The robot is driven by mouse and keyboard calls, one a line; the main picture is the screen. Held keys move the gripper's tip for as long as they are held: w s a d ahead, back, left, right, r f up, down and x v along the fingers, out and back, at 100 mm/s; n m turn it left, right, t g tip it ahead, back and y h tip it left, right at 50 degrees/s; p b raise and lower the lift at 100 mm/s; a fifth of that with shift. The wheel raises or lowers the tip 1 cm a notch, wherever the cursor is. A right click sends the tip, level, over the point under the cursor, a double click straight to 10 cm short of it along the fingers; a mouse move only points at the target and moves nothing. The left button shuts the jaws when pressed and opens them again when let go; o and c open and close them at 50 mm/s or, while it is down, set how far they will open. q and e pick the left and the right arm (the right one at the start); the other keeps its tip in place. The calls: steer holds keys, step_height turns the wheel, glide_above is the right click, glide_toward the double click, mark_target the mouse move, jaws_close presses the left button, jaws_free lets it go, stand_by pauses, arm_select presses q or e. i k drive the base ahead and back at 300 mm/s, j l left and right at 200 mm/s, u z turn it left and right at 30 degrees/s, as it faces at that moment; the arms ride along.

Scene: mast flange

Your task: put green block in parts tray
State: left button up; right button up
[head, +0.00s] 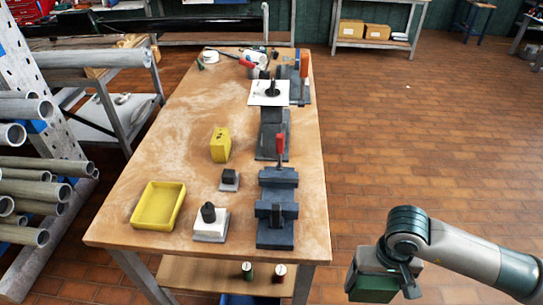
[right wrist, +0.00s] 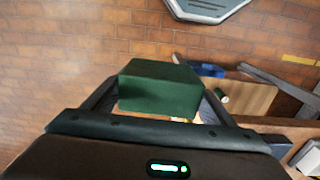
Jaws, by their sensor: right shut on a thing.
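My right gripper (head: 386,268) is at the lower right of the head view, out over the floor to the right of the table. It is shut on the green block (head: 373,288). In the right wrist view the green block (right wrist: 160,90) sits between the two fingers, clear of any surface. The yellow parts tray (head: 136,221) lies at the near left corner of the wooden table, and it looks empty. My left gripper is not in view.
The wooden table (head: 180,120) bears a yellow block (head: 220,145), a dark vise (head: 276,207), a white base with a black knob (head: 210,223) and a small dark block on a plate (head: 229,179). A pipe rack (head: 40,130) stands left. Floor to the right is clear.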

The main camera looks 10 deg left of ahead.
mark_target(161, 209)
steer(key=k+j, duration=0.1)
steer(key=j, duration=2.55)
steer(key=k, duration=0.05)
